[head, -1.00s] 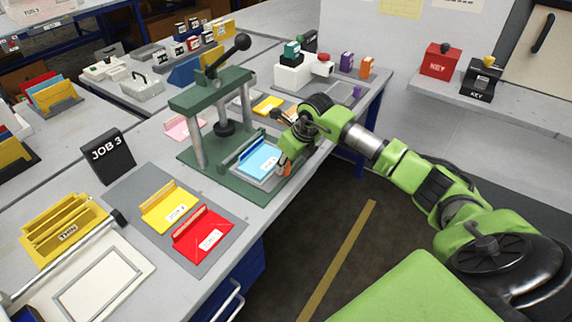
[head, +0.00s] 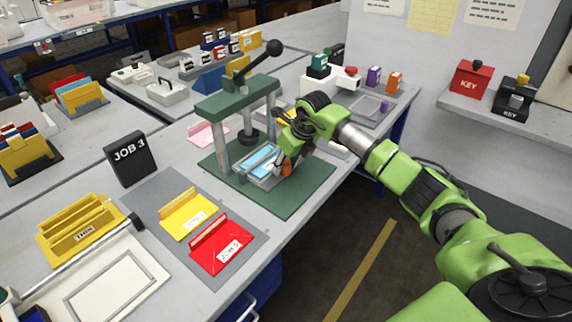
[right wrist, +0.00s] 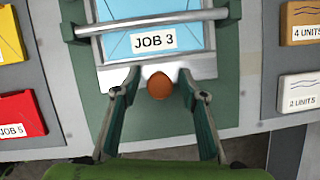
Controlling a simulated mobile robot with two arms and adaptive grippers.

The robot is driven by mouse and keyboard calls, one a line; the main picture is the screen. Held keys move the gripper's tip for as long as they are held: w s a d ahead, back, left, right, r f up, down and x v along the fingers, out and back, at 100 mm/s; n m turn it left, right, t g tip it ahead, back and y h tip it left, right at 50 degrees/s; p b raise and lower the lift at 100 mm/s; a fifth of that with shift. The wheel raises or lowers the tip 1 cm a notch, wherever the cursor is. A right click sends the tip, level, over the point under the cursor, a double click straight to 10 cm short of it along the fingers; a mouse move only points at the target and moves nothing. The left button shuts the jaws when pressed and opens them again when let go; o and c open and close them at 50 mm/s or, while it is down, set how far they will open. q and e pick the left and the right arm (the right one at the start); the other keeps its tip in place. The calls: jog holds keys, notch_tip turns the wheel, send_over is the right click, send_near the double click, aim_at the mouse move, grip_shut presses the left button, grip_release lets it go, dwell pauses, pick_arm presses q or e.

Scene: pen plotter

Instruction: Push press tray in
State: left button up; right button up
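The press tray (head: 252,177) is a grey metal tray at the green press (head: 237,98), with its inner part between the posts. It holds a light-blue envelope (head: 263,158); the right wrist view shows the envelope's JOB 3 label (right wrist: 155,41) and a grey bar across it. An orange knob (right wrist: 160,86) is at the tray's near edge. My right gripper (right wrist: 160,94) is open, one finger on each side of the knob with gaps showing. In the head view my right gripper (head: 284,152) is at the tray's front, partly hidden by its own arm. My left gripper is not in view.
The green base plate (head: 290,200) is bare in front of the tray. Yellow (head: 188,212) and red (head: 220,247) envelopes lie on a grey mat at left, beside the JOB 3 sign (head: 130,157). The press lever (head: 262,57) stands raised.

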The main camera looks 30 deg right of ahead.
jog(key=shift+r, duration=0.15)
jog(key=shift+s+r, duration=0.1)
jog(key=shift+r, duration=0.15)
jog(key=v, duration=1.1)
jog(key=shift+s+r, duration=0.1)
